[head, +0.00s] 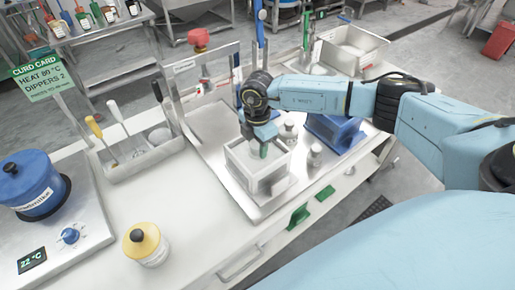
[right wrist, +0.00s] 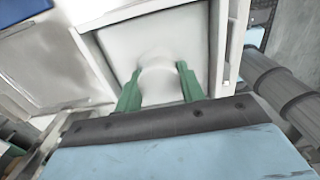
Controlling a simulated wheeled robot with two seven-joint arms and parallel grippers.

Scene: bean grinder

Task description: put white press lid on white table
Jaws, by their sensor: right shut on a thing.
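The white press (head: 270,183) is a square white box standing on a steel tray on the white table (head: 185,225). The white press lid (right wrist: 135,50) is a pale plate within the square white frame in the right wrist view, with a round knob (right wrist: 158,78). My right gripper (head: 260,150) reaches down into the press's open top. In the right wrist view its green fingers (right wrist: 158,88) are shut on the lid's knob, one on each side. The lid appears to be inside or level with the frame; its exact height is unclear. My left gripper is not in view.
A yellow-topped jar (head: 147,246) stands at the table's front, and a blue pot (head: 32,185) stands at left. Metal weights (head: 315,156) and a blue block (head: 336,133) stand right of the press. The table between jar and steel tray is clear.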

